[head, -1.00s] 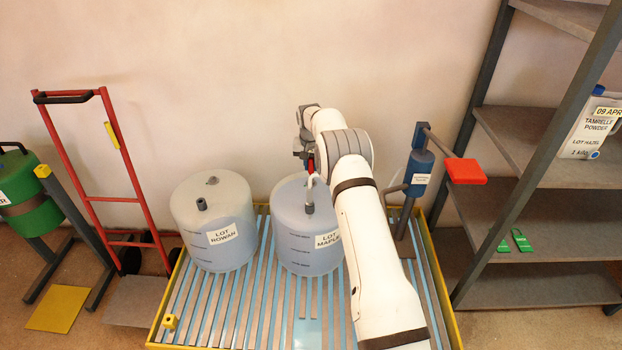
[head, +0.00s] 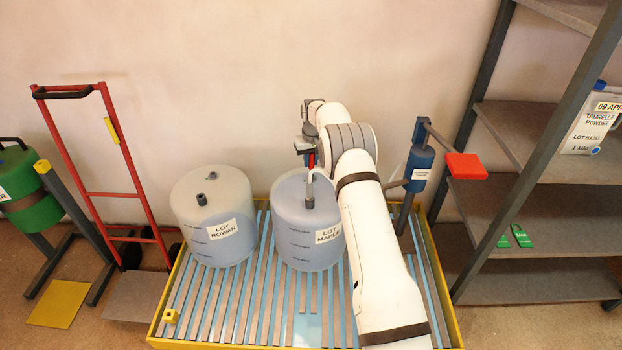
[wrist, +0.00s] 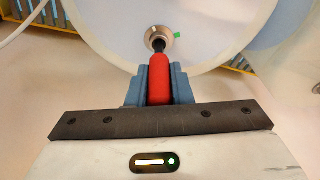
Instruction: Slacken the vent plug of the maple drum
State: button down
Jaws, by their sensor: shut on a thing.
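The maple drum (head: 290,240) is a pale blue-grey translucent drum labelled LOT MAPLE, upright on the slatted pallet. In the wrist view its pale round top (wrist: 110,20) fills the upper middle. The vent plug (wrist: 155,36) is a round metallic fitting with a dark centre, beside a small green mark (wrist: 177,36). My gripper (wrist: 159,78) is shut on a red-handled tool (wrist: 160,85). The tool's black tip reaches the plug's centre; I cannot tell how deep it sits. In the head view my gripper (head: 308,151) is above the drum's far side, and the plug is hidden.
The rowan drum (head: 200,240) stands close to the left. A white tube rises from a grey fitting (head: 309,203) on the maple drum. A blue pump with a red pad (head: 466,167) stands right of my arm, before a grey shelf rack (head: 540,195). A red hand truck (head: 120,194) is left.

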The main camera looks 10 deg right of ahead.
jog(key=shift+f, duration=0.1)
jog(key=shift+n, duration=1.5)
jog(key=shift+n+g+y, duration=0.3)
jog(key=shift+n+y, duration=0.1)
jog(key=shift+n, duration=0.7)
jog(key=shift+s+n, duration=0.1)
jog(key=shift+n, duration=1)
